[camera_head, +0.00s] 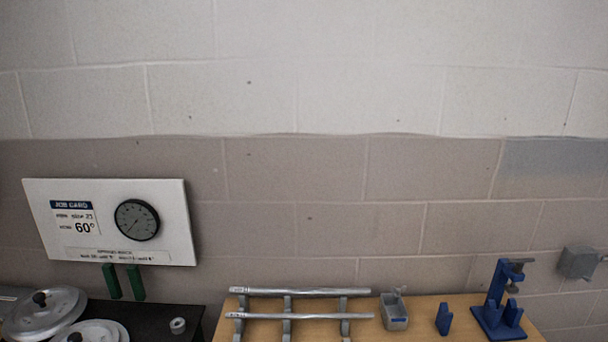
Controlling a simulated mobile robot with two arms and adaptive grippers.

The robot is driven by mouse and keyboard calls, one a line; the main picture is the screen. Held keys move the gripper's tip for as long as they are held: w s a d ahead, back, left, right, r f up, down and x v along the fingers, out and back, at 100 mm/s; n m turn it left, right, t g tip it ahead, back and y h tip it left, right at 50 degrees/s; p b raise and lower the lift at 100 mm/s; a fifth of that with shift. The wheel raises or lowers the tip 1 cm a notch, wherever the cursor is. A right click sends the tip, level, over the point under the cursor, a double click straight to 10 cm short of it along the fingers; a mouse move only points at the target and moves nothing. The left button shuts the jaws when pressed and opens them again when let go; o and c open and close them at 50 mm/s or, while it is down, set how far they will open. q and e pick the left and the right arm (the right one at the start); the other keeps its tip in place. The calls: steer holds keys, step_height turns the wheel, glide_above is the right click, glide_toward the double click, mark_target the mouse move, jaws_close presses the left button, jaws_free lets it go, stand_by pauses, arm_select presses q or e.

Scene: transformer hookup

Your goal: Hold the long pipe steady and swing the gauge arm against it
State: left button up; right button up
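Two grey metal pipes lie across a grey rack on the wooden bench in the camera_head view: a back pipe (300,291) and a front pipe (300,315). They look near equal in length, so I cannot tell which is the long pipe. A blue stand (494,315) with an upright post and a grey piece at its top stands at the right of the bench. I cannot tell whether this is the gauge arm. Neither of my grippers is in view, and nothing visible touches the pipes.
A grey bin (394,318) and a small blue bracket (444,319) stand between the rack and the blue stand. A job card board (170,195) with a dial (137,220) reads 60°. Round metal discs (45,315) and a small ring (178,325) are at left. A grey wall box (578,262) is at right.

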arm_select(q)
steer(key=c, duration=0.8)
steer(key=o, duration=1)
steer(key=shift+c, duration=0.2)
